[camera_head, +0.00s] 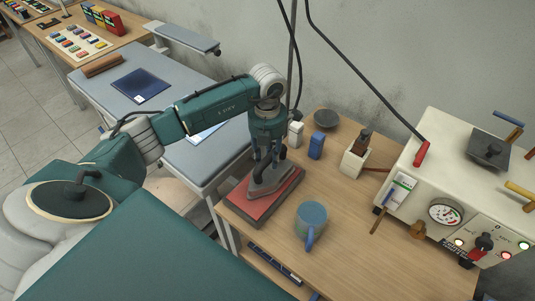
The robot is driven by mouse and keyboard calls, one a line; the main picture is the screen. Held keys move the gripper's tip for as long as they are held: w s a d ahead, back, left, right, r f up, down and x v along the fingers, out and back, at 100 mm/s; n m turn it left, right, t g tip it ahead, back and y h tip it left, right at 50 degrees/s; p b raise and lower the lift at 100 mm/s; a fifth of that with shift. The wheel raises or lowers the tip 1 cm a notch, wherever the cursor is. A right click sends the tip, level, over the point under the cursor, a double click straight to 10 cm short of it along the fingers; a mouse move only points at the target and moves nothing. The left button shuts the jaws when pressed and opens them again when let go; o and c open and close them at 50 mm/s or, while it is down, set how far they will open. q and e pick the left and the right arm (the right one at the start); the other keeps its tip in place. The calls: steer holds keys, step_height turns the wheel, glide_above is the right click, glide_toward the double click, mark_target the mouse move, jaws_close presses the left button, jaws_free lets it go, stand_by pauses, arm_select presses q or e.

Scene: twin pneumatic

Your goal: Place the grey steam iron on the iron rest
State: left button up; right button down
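The grey steam iron (268,181) is on or just over the iron rest (244,207), a red pad with a dark edge near the left front of the wooden table. I cannot tell whether its sole touches the pad. My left gripper (269,157) points down from above, its fingers around the iron's dark handle and seemingly shut on it. The fingers and wrist hide part of the handle. My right gripper is not in view.
A blue mug (311,221) stands right of the rest. Behind are white (296,134) and blue (316,145) containers, a dark bowl (325,117) and a bottle holder (355,157). A control box (443,190) with gauge fills the right. A padded ironing table (196,153) lies left.

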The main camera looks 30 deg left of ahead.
arm_select(q)
steer(key=o, duration=0.4)
steer(key=shift+o, duration=0.2)
steer(key=shift+s+d+r, duration=0.1)
steer(key=shift+r+b, duration=0.3)
steer(key=shift+r, duration=0.05)
step_height(320, 180, up, 11)
steer(key=b, duration=0.3)
steer(key=shift+r+b, duration=0.15)
steer(key=shift+b, duration=0.15)
